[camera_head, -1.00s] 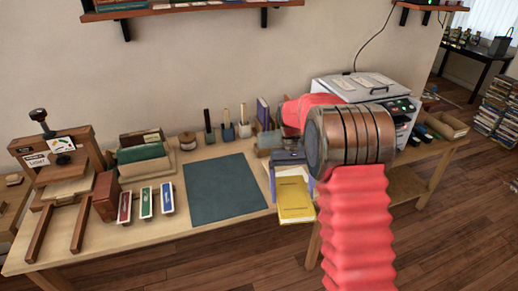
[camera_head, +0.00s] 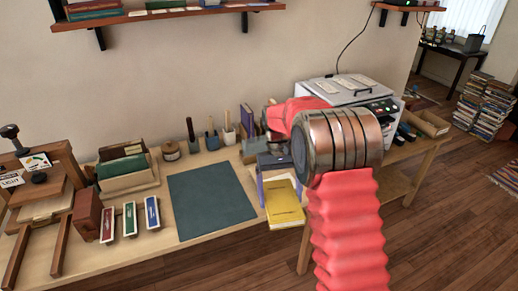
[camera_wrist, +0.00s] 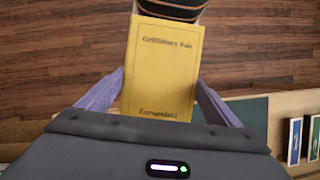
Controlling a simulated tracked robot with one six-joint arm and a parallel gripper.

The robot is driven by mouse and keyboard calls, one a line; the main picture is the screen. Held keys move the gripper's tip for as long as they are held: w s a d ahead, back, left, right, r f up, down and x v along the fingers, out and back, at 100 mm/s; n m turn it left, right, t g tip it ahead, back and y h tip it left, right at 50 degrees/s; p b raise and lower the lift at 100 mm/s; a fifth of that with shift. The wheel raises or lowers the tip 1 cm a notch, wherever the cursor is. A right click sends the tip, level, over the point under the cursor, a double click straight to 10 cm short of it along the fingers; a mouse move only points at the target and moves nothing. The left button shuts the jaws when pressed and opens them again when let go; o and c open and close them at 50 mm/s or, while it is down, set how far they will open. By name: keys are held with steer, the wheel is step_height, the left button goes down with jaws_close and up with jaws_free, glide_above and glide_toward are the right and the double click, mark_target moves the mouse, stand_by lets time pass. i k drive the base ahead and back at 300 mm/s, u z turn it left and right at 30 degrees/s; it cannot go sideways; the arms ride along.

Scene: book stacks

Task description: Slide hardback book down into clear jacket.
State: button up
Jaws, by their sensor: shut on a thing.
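The yellow hardback book (camera_head: 285,205) is held between the two lavender fingers of my gripper (camera_head: 283,194), out near the table's front edge. In the wrist view the book (camera_wrist: 162,65) faces the camera with dark title lettering, and the fingers (camera_wrist: 160,97) press its left and right sides. Wooden floor shows around its far end. I cannot make out the clear jacket in either view.
A dark green mat (camera_head: 212,202) lies on the wooden table (camera_head: 110,262), its surface clear. Red, green and blue labelled blocks (camera_head: 130,218) stand left of it. Pots with tools (camera_head: 212,138) line the back. A grey machine (camera_head: 345,92) stands behind my arm.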

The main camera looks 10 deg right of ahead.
mark_target(256, 140)
steer(key=i, duration=0.85)
steer(key=u, duration=0.05)
